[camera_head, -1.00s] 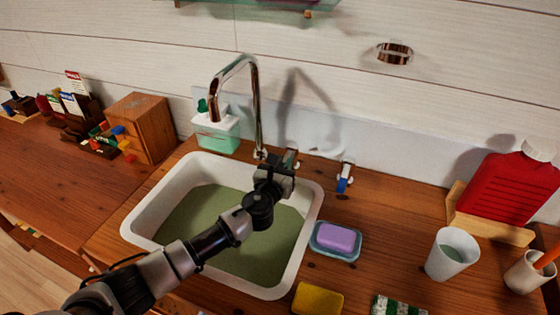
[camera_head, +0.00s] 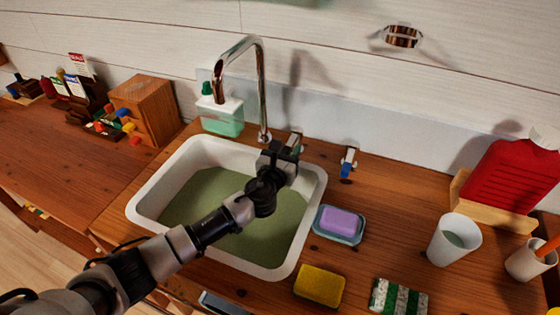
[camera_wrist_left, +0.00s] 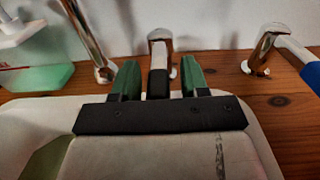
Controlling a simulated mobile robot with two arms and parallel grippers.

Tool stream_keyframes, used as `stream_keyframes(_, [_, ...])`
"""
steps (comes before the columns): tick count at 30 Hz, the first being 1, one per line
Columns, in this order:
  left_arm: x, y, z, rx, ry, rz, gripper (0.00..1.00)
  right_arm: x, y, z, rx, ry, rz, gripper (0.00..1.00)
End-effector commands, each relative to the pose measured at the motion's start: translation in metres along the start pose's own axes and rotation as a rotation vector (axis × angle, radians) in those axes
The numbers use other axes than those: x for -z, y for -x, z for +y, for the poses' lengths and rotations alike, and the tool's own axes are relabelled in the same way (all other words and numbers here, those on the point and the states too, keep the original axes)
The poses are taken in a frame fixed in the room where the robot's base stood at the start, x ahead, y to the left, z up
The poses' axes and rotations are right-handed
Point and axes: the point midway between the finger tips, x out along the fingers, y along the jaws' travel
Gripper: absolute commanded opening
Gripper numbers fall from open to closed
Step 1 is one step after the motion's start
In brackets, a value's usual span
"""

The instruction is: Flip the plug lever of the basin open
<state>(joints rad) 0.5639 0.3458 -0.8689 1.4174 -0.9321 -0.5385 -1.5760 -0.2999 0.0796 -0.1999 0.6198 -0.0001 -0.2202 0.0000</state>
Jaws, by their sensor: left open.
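The white basin (camera_head: 150,205) is set in the wooden counter and holds murky green water; its white rim also shows in the left wrist view (camera_wrist_left: 40,110). A chrome fitting with a dark tip (camera_wrist_left: 160,50), which I take for the plug lever, stands behind the basin's back rim. It shows partly behind my gripper in the head view (camera_head: 297,138). My left gripper (camera_head: 287,150) is over the back right of the basin. Its two green fingers (camera_wrist_left: 160,80) are open, one on each side of the dark tip; contact cannot be told. My right gripper is not in view.
The chrome spout (camera_head: 262,90) rises left of my gripper. A blue-handled chrome lever (camera_head: 348,162) stands to the right. A soap bottle (camera_head: 220,115), purple soap in a dish (camera_head: 342,222), yellow sponge (camera_head: 320,286) and white cup (camera_head: 452,240) are around the basin.

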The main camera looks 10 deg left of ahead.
Motion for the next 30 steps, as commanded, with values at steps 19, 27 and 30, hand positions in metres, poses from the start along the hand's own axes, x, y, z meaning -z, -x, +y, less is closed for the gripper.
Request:
stream_keyframes(19, [0.001, 0.096, 0.0, 0.001, -0.001, 0.002, 0.45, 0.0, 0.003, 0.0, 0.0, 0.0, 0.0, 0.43])
stream_keyframes(27, [0.0, 0.097, 0.0, 0.001, 0.0, 0.001, 0.45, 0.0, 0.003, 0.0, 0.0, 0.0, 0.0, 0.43])
stream_keyframes(30, [0.0, 0.097, 0.0, 0.001, 0.0, 0.001, 0.45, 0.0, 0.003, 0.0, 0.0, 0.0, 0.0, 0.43])
